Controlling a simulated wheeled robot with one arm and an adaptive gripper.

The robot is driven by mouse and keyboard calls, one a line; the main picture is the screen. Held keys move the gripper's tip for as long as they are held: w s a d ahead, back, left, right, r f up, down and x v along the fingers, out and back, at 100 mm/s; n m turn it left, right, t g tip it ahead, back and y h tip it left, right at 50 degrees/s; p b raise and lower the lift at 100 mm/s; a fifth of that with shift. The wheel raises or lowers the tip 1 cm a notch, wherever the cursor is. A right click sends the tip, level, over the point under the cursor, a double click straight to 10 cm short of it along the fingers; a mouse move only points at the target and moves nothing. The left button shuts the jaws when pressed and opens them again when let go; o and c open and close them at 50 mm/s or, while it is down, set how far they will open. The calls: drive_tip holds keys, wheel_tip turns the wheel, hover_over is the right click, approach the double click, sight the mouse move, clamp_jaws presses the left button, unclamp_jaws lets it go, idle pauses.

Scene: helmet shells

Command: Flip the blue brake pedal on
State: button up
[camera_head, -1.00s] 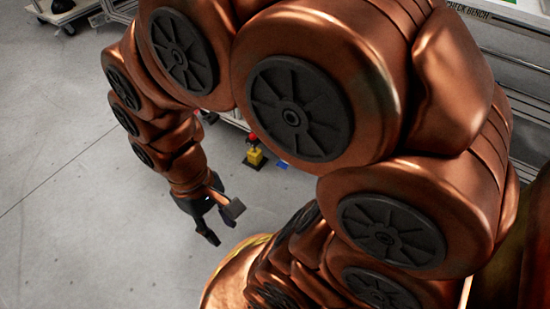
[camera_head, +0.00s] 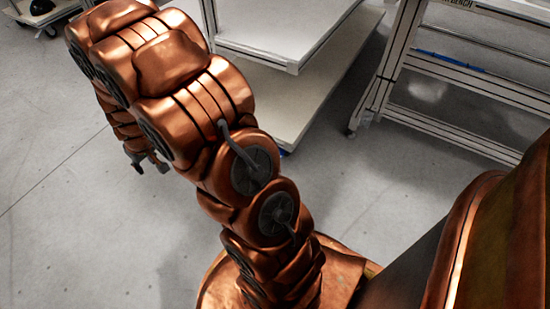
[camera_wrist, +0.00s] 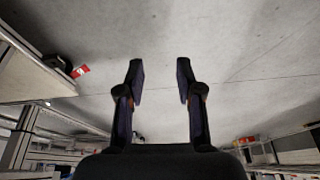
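A small blue patch (camera_head: 283,153) shows at floor level under the near corner of the white cart (camera_head: 300,127) in the head view. It is too small to tell whether it is the brake pedal or how it is set. My gripper (camera_head: 150,165) is low at the left in the head view, partly hidden by my arm and well apart from the patch. In the wrist view my gripper (camera_wrist: 160,80) is open, with nothing between its fingers. I cannot make out a blue pedal in the wrist view.
A metal-framed bench (camera_head: 430,70) stands at the right, with a blue strip along its rail. In the wrist view a red and white item (camera_wrist: 81,71) shows at the left. The grey floor at the left is clear.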

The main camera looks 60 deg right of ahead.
drive_tip(key=w+d+f+t+h, duration=0.1)
drive_tip(key=w+d+f+h, duration=0.1)
drive_tip(key=w+d+f, duration=0.35)
drive_tip(key=w+d+f+t+h, duration=0.1)
drive_tip(key=w+d+f+h, duration=0.15)
drive_tip(key=d+f, duration=0.5)
drive_tip(key=s+d+f+m+h, duration=0.15)
drive_tip(key=d+f+h, duration=0.25)
drive_tip(key=d+f, duration=0.6)
drive_tip(key=s+d+f+g+h, duration=0.2)
drive_tip(key=s+d+f+h, duration=0.3)
drive_tip(key=s+d, duration=0.45)
drive_tip(key=s+d+f+n+g+h, duration=0.1)
drive_tip(key=s+d+f+g+h, duration=0.15)
drive_tip(key=s, duration=0.45)
drive_tip(key=s+d+f+n+g+h, duration=0.1)
drive_tip(key=s+d+f, duration=0.15)
drive_tip(key=s, duration=0.55)
drive_tip(key=shift+w+d+f+b, duration=0.1)
drive_tip(key=shift+d+b, duration=0.15)
drive_tip(key=shift+d, duration=0.8)
drive_tip(key=shift+w+d+f+b, duration=0.15)
drive_tip(key=shift+d+b, duration=0.1)
drive_tip(key=shift+d, duration=0.85)
drive_tip(key=shift+w+d+f+b, duration=0.1)
drive_tip(key=shift+d+b, duration=0.15)
drive_tip(key=shift+d, duration=0.8)
